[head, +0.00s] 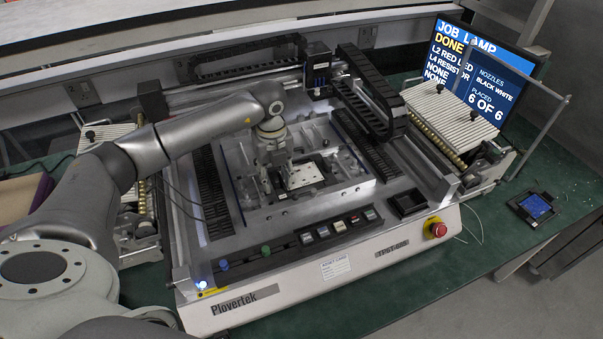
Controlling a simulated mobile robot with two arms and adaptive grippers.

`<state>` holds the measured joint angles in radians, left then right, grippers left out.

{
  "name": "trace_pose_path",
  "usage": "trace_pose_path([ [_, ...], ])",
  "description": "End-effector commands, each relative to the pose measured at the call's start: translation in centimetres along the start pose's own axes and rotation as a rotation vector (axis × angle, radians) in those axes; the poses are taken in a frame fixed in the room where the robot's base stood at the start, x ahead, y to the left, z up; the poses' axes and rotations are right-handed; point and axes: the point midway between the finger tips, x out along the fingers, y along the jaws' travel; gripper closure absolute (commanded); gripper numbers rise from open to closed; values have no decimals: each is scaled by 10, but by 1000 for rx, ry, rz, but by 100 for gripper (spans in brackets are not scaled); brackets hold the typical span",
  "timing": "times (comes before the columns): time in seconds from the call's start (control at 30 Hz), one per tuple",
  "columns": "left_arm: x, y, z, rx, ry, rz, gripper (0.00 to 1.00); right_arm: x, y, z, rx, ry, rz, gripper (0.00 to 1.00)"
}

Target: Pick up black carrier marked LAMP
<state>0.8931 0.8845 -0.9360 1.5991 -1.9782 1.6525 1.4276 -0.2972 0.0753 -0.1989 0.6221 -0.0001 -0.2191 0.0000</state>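A dark carrier with a white board (306,174) on it lies in the middle of the machine's work area. Its dark edge shows around the board, but I cannot read any LAMP marking on it. My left gripper (279,180) reaches down from above at the carrier's left side, with its fingertips close to the board. The gripper covers part of the carrier, and I cannot tell whether its fingers touch it or how far apart they are. My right gripper is not in view.
The Plovertek machine (232,307) fills the middle of the green bench. Its placing head (318,70) and black cable chain (372,88) stand behind my gripper. A screen (485,75) reads JOB LAMP, DONE, 6 OF 6. A dark holder with a blue board (536,206) lies at right.

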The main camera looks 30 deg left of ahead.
Motion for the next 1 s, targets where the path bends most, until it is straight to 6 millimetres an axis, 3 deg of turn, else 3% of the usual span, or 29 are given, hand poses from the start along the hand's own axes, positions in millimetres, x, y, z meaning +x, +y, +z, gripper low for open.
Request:
trace_pose_path([
  [0.07, 0, 0, 0, 0, 0, 0, 65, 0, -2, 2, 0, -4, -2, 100],
  [0.33, 0, 0, 0, 0, 1, 0, 100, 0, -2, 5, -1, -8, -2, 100],
  [0.77, -4, -1, 0, 0, 0, -2, 100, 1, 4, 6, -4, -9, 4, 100],
  [1.0, -26, -1, 1, 1, -3, -3, 100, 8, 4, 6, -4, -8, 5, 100],
])
